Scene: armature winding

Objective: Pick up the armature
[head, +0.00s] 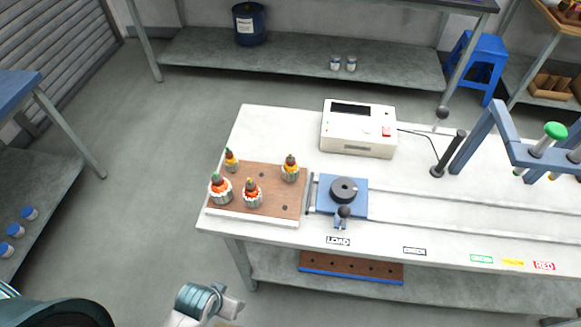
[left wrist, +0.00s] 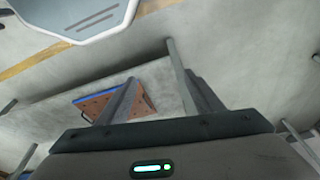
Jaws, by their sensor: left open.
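Several armatures stand upright on a brown wooden board (head: 277,207) at the left end of the white table. One armature (head: 220,187) with an orange winding is at the front left, another orange one (head: 253,194) is to its right. A yellow-topped armature (head: 290,169) is at the back right, and a smaller yellow one (head: 231,161) at the back left. My left gripper (left wrist: 163,88) is open and empty in the left wrist view, its two fingers well apart. In the head view only part of my left arm shows, low and in front of the table, away from the armatures. My right gripper is not in view.
A blue fixture (head: 325,199) with a dark round hub sits right of the board. A white instrument box (head: 358,130) is behind it. A blue frame (head: 480,138) stands to the right. A board with holes (head: 350,268) lies on the lower shelf, also in the left wrist view (left wrist: 100,103).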

